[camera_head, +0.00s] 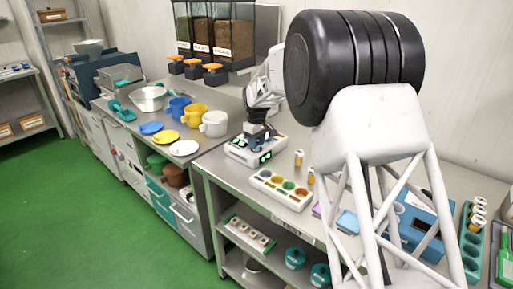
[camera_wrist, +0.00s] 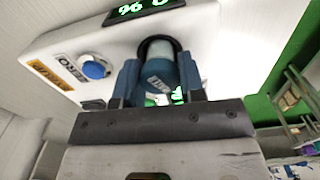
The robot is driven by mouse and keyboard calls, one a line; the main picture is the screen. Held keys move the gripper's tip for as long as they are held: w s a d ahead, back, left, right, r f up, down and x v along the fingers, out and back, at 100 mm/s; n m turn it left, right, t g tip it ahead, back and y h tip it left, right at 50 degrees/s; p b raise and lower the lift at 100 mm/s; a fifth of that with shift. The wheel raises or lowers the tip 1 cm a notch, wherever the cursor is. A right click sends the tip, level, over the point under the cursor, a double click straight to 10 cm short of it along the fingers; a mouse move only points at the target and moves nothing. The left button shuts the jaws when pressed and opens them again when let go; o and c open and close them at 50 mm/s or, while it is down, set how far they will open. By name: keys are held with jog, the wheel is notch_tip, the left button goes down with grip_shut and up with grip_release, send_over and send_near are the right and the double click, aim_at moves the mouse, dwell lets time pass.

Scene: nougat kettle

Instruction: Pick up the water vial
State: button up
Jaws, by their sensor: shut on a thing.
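My gripper (camera_wrist: 160,85) has its two blue fingers closed around a small vial (camera_wrist: 159,72) with a pale end and a printed label. The vial sits between the fingers in front of a dark round opening in a white instrument (camera_wrist: 105,52); I cannot tell whether it is still inside that opening. The label is too small to read for certain. In the head view my gripper (camera_head: 258,141) is low over the white instrument (camera_head: 240,154) with green displays, and the vial is hidden there.
The instrument has a blue button (camera_wrist: 94,67) marked ZERO. A white rack (camera_head: 262,183) with coloured wells stands in front of it on the steel bench. Small amber vials (camera_head: 298,158) stand close to its right. Coloured jugs (camera_head: 195,113) and lids stand on the left bench.

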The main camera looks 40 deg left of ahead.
jog(key=shift+r, duration=0.15)
jog(key=shift+r, duration=1.7)
jog(key=s+d+r, duration=0.1)
jog(key=s+d, duration=0.9)
jog(key=d, duration=0.2)
jog(key=shift+d+r, duration=0.15)
jog(key=shift+d, duration=0.05)
jog(key=shift+s, duration=0.1)
jog(key=w+r, duration=0.1)
jog(key=w+a+r, duration=0.1)
jog(key=r, duration=0.1)
jog(key=shift+r, duration=0.1)
jog(key=shift+f, duration=0.2)
jog(key=shift+f, duration=3.75)
